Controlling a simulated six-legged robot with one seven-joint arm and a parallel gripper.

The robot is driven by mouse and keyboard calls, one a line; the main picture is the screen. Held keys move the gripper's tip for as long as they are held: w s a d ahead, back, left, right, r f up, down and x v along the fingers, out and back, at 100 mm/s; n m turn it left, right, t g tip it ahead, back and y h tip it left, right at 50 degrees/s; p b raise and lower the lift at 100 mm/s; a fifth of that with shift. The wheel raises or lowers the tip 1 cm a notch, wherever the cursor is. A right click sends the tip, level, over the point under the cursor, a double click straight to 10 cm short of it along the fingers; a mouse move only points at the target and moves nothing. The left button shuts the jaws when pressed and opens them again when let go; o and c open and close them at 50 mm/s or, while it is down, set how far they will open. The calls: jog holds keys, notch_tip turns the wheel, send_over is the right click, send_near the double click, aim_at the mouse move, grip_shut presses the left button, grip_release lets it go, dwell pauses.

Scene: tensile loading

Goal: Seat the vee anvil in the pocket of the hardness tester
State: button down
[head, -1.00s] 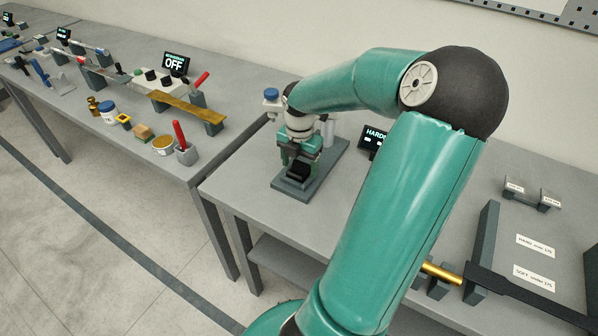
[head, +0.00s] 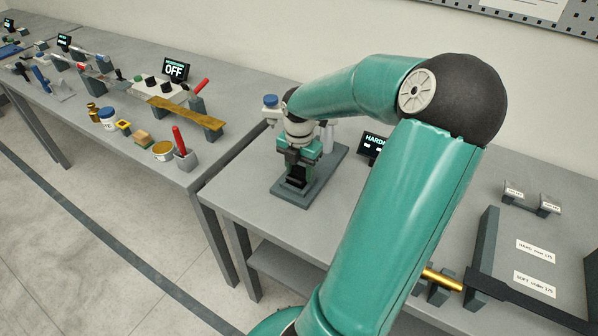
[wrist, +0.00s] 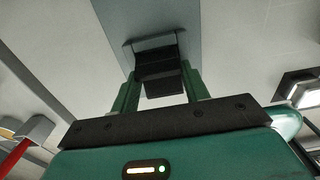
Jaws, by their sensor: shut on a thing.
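My gripper (head: 303,158) is at the hardness tester, just above its grey base (head: 290,196). In the wrist view, my gripper (wrist: 160,88) is shut on a dark block, the vee anvil (wrist: 163,85), which sits between the two green fingers. A grey raised part of the tester (wrist: 150,42) shows right beyond the anvil. In the head view, the dark anvil (head: 297,174) shows low under the fingers, close to the base. The pocket is hidden, and I cannot tell whether the anvil is inside it. My wrist and arm cover much of the tester.
A small dark screen (head: 371,144) stands right of the tester. Labelled plates and dark blocks (head: 487,240) are on the bench at right. A second bench at left carries a screen reading OFF (head: 176,69) and several small items. The bench front near the tester is clear.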

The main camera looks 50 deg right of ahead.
jog(key=shift+r, duration=0.5)
jog(key=shift+s+a+r, duration=4.45)
jog(key=shift+a+r, duration=0.75)
jog(key=shift+r, duration=0.6)
jog(key=y, duration=0.4)
send_over(301, 167)
jog(key=x, duration=0.2)
jog(key=d+x, duration=0.1)
jog(key=x, duration=0.1)
jog(key=shift+s+a+f, duration=0.1)
jog(key=shift+s+f, duration=0.1)
jog(key=shift+f, duration=0.2)
jog(key=shift+w+d+f, duration=0.25)
jog(key=shift+d+f, duration=0.05)
jog(key=shift+f, duration=0.15)
jog(key=shift+f, duration=2.9)
